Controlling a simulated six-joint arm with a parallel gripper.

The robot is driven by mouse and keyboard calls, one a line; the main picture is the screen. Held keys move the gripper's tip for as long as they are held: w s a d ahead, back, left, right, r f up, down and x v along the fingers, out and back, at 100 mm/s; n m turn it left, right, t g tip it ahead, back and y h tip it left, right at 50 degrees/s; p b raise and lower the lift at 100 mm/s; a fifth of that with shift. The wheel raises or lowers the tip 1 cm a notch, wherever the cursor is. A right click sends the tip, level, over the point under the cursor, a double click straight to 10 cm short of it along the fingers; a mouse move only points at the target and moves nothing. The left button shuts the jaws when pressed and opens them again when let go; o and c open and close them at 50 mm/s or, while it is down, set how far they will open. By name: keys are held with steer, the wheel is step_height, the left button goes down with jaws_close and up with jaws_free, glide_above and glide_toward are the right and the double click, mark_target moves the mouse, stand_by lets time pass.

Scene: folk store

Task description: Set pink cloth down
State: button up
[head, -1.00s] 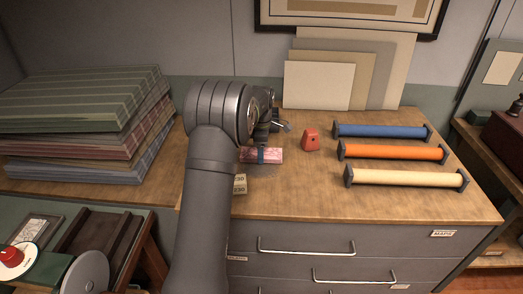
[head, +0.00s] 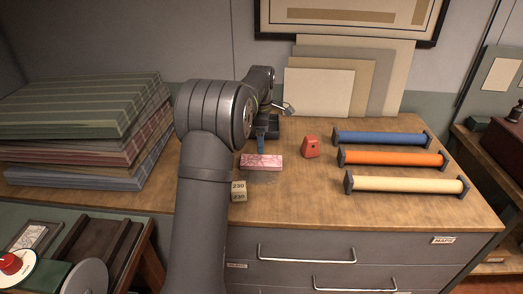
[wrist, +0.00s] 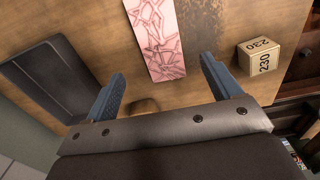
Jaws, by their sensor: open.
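The pink cloth (head: 262,162) lies on the wooden cabinet top as a flat folded bar with a red line pattern. It also shows in the wrist view (wrist: 157,40), lying ahead of the fingers and partly cut off by the top edge. My gripper (head: 262,142) is just behind and above the cloth in the head view. In the wrist view my gripper (wrist: 160,85) has its two blue fingers wide apart, with nothing held between them. The cloth's near end reaches roughly between the fingertips, with a gap on each side.
A tan block marked 230 (head: 238,190) stands left of the cloth, near the front. A red object (head: 311,147) is to its right. Blue (head: 380,138), orange (head: 393,155) and cream (head: 406,183) rolls lie further right. Folded striped fabrics (head: 80,120) are stacked at left.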

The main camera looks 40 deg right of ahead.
mark_target(261, 161)
step_height(261, 161, up, 3)
steer(key=shift+r, duration=0.2)
step_height(261, 161, down, 13)
steer(key=shift+r, duration=2.4)
